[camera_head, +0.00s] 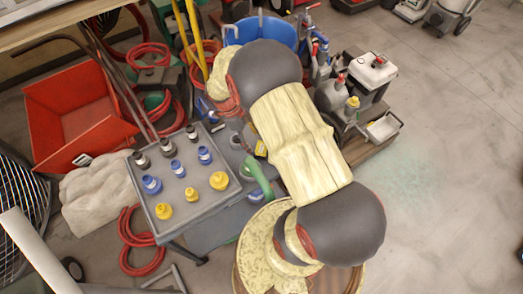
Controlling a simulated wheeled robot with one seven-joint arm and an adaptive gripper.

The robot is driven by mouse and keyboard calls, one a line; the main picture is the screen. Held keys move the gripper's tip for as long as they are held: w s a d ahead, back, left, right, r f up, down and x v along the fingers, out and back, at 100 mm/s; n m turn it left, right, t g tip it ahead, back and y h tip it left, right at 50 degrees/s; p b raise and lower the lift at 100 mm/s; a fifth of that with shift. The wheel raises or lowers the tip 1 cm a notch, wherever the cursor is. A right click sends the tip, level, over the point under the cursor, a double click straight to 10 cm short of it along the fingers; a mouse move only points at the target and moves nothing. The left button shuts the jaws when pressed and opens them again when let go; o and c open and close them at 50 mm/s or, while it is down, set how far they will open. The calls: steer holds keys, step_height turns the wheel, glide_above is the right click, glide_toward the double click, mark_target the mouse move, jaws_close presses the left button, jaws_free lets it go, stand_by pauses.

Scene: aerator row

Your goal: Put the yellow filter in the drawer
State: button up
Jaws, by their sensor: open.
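Several small filter-like pieces stand upright in rows on a grey cart top (185,222). The front row is yellow: a left yellow piece (164,211), a smaller middle one (192,195) and a right one (219,180). I cannot tell which of these is the task's yellow filter. Behind them are blue pieces (177,168) and dark pieces (166,147). A flat grey-blue surface (212,232) shows low beside the cart; I cannot tell whether it is part of a drawer. My cream and dark grey arm crosses the middle, and my gripper is hidden.
A red hopper (75,125) and a pale sack (92,195) stand left of the cart. Red hoses (140,242) lie on the floor. A blue bucket (272,32) is behind my arm. Equipment with a white box (373,70) stands right. The floor at far right is clear.

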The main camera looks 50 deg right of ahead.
mark_target(259, 148)
steer(key=b+x, duration=0.1)
steer(key=x, duration=0.3)
steer(key=shift+s+d+f, duration=0.1)
steer(key=shift+s, duration=0.05)
steer(key=shift+c, duration=0.9)
steer(key=c, duration=0.7)
steer(key=shift+c, duration=0.2)
